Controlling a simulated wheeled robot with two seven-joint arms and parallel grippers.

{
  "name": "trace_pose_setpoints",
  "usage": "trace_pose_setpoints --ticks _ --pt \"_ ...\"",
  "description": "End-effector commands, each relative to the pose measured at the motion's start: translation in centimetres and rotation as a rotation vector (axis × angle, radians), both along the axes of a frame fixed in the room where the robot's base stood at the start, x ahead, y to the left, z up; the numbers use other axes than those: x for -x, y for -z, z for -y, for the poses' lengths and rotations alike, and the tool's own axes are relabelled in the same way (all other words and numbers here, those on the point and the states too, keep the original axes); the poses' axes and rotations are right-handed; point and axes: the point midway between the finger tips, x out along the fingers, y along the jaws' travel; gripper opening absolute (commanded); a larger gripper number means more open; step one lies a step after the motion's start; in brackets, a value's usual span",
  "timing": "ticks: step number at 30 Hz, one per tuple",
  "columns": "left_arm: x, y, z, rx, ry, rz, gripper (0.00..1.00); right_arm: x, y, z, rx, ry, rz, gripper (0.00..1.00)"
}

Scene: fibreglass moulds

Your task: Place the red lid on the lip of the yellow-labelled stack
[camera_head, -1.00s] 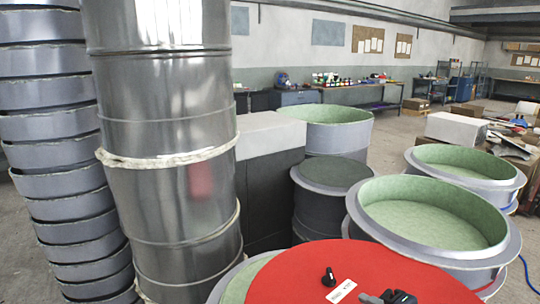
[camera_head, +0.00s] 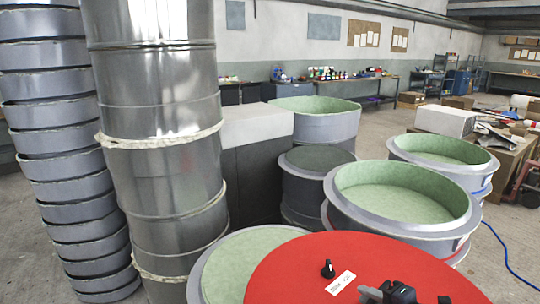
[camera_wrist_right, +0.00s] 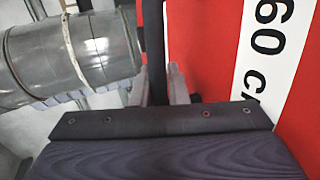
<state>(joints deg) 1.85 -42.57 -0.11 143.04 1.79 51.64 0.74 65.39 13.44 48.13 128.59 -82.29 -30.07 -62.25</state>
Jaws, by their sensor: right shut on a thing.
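The red lid (camera_head: 300,262) is a flat disc with a black knob (camera_head: 328,269) and a white label (camera_head: 341,283), at the bottom of the head view. My right gripper (camera_head: 388,293) is shut on the lid's handle. The wrist view shows the gripper fingers (camera_wrist_right: 160,88) at a dark upright bar, the red surface (camera_wrist_right: 205,45) and part of the label (camera_wrist_right: 272,50). A green-topped round mould (camera_head: 225,258) shows behind and left of the lid, partly covered by it in the picture. I cannot tell whether they touch. No yellow label shows. My left gripper is out of view.
A tall metal drum stack (camera_head: 165,150) and a column of grey rings (camera_head: 65,170) stand at left. Flanged green-lined moulds (camera_head: 400,192) (camera_head: 440,150) stand beyond the lid. A dark-topped mould (camera_head: 315,160) is near a grey block (camera_head: 245,125). Open floor lies at right.

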Motion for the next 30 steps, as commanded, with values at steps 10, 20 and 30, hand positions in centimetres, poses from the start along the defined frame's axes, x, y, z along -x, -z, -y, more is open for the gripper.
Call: trace_pose_setpoints --ticks 10,20,30 --pt "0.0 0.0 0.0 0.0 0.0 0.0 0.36 -1.3 -0.6 -1.0 -0.002 0.04 0.007 0.0" --pt "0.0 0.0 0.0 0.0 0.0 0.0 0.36 -2.7 -0.2 -1.7 -0.004 0.114 0.007 0.0" --pt "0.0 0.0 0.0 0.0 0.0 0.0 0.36 -4.1 2.1 -2.3 -0.003 0.245 0.005 0.0"
